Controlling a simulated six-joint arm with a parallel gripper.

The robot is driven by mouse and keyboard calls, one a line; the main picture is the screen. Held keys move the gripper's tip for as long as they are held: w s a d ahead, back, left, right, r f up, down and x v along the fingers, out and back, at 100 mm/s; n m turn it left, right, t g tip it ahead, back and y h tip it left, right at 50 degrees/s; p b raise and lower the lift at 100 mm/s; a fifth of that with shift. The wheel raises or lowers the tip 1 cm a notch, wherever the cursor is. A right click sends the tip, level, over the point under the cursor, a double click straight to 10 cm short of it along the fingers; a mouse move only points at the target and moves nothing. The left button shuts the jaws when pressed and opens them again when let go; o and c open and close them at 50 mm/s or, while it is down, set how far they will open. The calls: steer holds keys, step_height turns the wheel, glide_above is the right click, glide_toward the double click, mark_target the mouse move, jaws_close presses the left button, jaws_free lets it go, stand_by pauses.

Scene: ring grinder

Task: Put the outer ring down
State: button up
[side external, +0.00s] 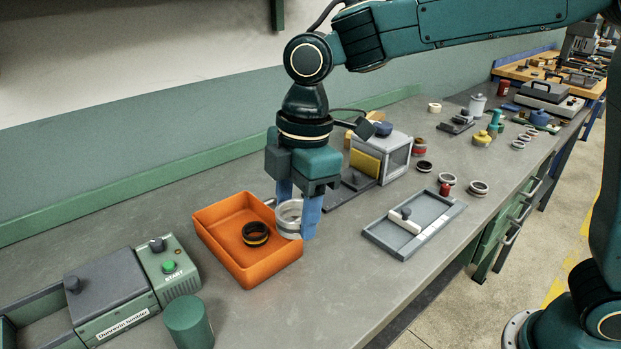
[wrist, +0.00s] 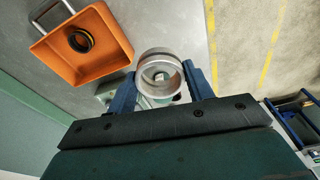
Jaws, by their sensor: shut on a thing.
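My gripper (side external: 298,212) has blue fingers pointing down and is shut on a silver outer ring (side external: 289,217). The ring is between the fingers, beside the right edge of an orange tray (side external: 213,238) in the side view. In the wrist view the ring (wrist: 158,72) sits between the two fingertips (wrist: 162,85), and the orange tray (wrist: 62,62) is to its left. A dark ring with a gold-brown band (side external: 255,234) lies in the tray; it also shows in the wrist view (wrist: 81,41). I cannot tell the held ring's exact height above the bench.
A green START box (side external: 168,265), a tumbler machine (side external: 110,290) and a green cylinder (side external: 188,322) stand front left. A grey tray (side external: 385,238) with a white bar lies to the right. Several loose rings lie farther back. Bare bench (side external: 330,275) lies in front of my gripper.

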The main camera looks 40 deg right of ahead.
steer(key=w+d+m, duration=0.7)
steer(key=w+d, duration=0.7)
steer(key=d, duration=0.1)
steer(key=w+d+f+m+t+h, duration=0.1)
steer(key=w+d+m, duration=0.25)
steer(key=d, duration=0.75)
steer(key=w+d+f+m, duration=0.1)
steer(key=w+d+m, duration=0.25)
steer(key=d, duration=0.65)
steer(key=m+h, duration=0.1)
steer(key=m, duration=1.2)
glide_above(462, 163)
step_height(462, 163, down, 10)
steer(key=shift+s+a+f, duration=0.1)
steer(key=shift+f, duration=0.5)
steer(key=shift+s+a+f, duration=0.1)
steer(key=shift+f, duration=0.5)
steer(key=shift+f, duration=0.1)
steer(key=shift+f, duration=2.55)
steer(key=shift+f, duration=0.15)
